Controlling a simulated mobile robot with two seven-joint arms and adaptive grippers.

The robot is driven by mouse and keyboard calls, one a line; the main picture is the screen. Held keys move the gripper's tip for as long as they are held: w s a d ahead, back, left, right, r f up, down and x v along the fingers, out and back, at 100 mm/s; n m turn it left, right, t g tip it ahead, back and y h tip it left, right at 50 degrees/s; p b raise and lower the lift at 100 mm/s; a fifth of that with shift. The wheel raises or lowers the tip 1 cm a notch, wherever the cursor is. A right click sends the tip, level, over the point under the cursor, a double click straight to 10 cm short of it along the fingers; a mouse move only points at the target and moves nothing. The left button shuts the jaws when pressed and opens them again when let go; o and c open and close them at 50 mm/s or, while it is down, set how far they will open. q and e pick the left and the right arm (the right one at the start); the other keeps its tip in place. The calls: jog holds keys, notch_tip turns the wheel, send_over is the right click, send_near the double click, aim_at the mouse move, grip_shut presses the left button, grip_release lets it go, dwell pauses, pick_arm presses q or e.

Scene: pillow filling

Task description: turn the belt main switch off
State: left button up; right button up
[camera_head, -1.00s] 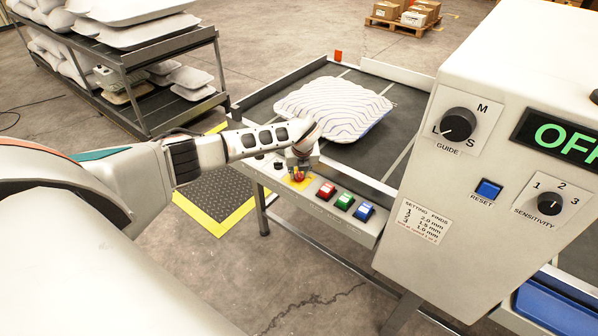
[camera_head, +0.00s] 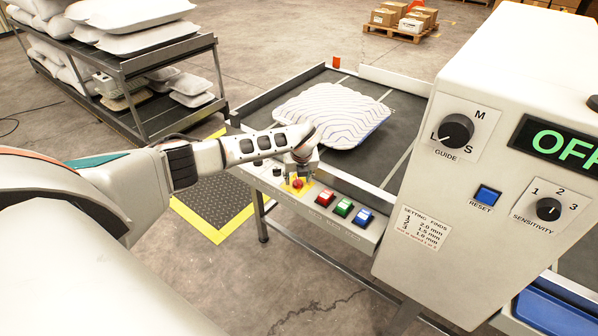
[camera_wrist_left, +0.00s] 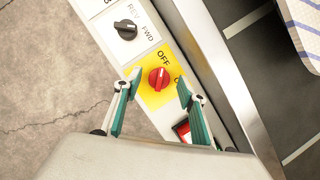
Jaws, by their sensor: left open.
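The belt main switch is a red rotary knob (camera_wrist_left: 159,78) on a yellow plate marked OFF in the left wrist view. Its handle runs roughly up and down in that view, but I cannot tell for certain which end is the pointer. The other label is partly hidden by a finger. In the head view the red knob (camera_head: 298,184) sits on the front panel of the belt. My left gripper (camera_wrist_left: 158,84) is open, with one finger on each side of the knob and no clear contact; in the head view it (camera_head: 299,176) points down over the switch. My right gripper is out of view.
A black REV/FWD knob (camera_wrist_left: 125,29) sits beside the switch. Red (camera_head: 325,198), green (camera_head: 343,207) and blue (camera_head: 362,217) buttons lie to its right. A striped pillow (camera_head: 332,115) lies on the belt. The control box (camera_head: 450,215) stands at right, its display (camera_head: 560,142) reading OFF.

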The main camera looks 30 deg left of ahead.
pick_arm(q)
jog(key=v, duration=1.1)
jog(key=shift+r, duration=0.15)
jog(key=shift+d, duration=0.1)
